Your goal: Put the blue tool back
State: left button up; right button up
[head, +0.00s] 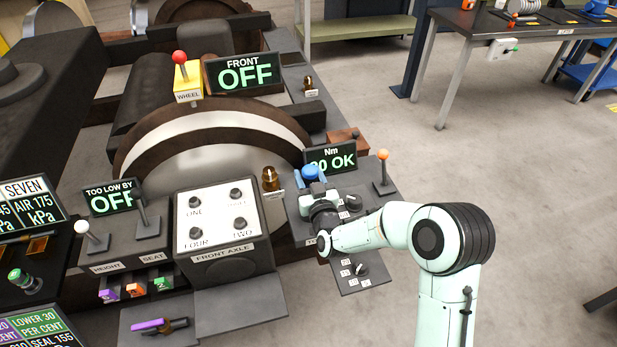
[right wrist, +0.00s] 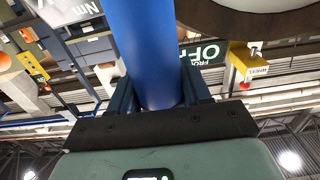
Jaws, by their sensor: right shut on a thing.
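The blue tool (head: 312,171) shows as a short blue piece at the right of the bench, just below the Nm display (head: 331,159), which ends in "0 OK". My right gripper (head: 314,187) is at it, above the dark panel with small knobs. In the right wrist view the tool is a thick blue cylinder (right wrist: 148,45) between the two fingers of my right gripper (right wrist: 160,92), which is shut on it. The tool's far end is hidden, and I cannot tell whether it touches the panel. My left gripper is not in view.
An orange-knobbed lever (head: 383,165) stands close right of my gripper. A small amber-topped post (head: 269,179) and the FRONT AXLE box (head: 222,228) are to its left. A purple-handled tool (head: 150,325) lies on a front ledge.

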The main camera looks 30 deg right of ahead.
jog(key=shift+r, duration=0.2)
jog(key=shift+f, duration=0.15)
jog(key=o, duration=1.2)
